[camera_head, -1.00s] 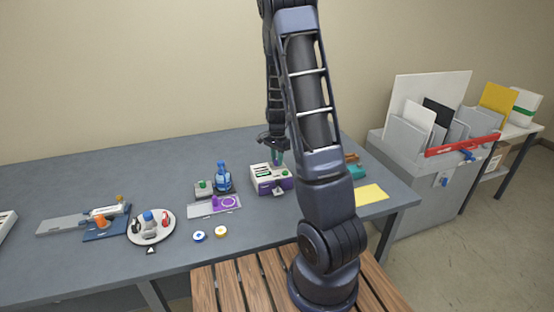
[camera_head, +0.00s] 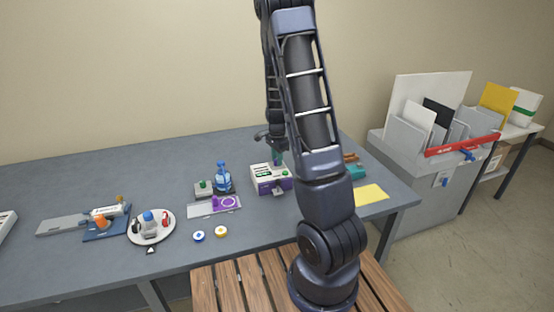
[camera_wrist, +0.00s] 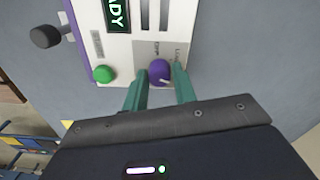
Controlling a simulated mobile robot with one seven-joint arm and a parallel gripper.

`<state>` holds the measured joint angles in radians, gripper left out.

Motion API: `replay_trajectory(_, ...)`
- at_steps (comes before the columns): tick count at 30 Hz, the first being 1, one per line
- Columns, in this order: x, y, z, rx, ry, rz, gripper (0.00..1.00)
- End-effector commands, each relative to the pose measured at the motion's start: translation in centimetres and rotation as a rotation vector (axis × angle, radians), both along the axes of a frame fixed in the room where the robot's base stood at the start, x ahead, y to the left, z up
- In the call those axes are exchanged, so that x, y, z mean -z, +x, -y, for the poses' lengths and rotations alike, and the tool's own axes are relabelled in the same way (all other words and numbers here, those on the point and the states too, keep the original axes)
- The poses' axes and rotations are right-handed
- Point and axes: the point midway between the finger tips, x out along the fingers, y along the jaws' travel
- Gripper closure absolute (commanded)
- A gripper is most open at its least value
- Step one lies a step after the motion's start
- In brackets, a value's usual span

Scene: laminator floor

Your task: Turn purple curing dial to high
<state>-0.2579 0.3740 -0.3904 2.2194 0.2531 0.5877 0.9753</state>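The purple curing dial (camera_wrist: 159,71) sits on the panel of a white laminator box with a purple base (camera_head: 262,186). In the wrist view its pale pointer mark faces the lower right, and the small labels beside it are too small to read surely. My gripper (camera_wrist: 161,80) has two green fingers, one on each side of the dial. A narrow gap seems to show around the dial, so the fingers look open. In the head view my gripper (camera_head: 276,157) is over the box, partly hidden by my arm.
The panel also has a green button (camera_wrist: 103,74) and a lit green display (camera_wrist: 117,14). A dark knob (camera_wrist: 45,37) stands out at the side. A blue bottle (camera_head: 222,178) stands left of the box, and a yellow sheet (camera_head: 370,194) lies to its right.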

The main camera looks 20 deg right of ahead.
Motion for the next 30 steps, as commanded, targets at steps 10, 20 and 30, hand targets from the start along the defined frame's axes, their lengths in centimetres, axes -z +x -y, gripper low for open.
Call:
replay_trajectory(10, 0.0, 0.0, 0.0, 0.000, 0.000, 0.000, 0.54)
replay_trajectory(20, -3.3, 0.1, 0.0, -0.002, 0.001, 0.004, 0.54)
replay_trajectory(30, -9.0, 0.0, 0.0, 0.000, 0.001, 0.003, 0.54)
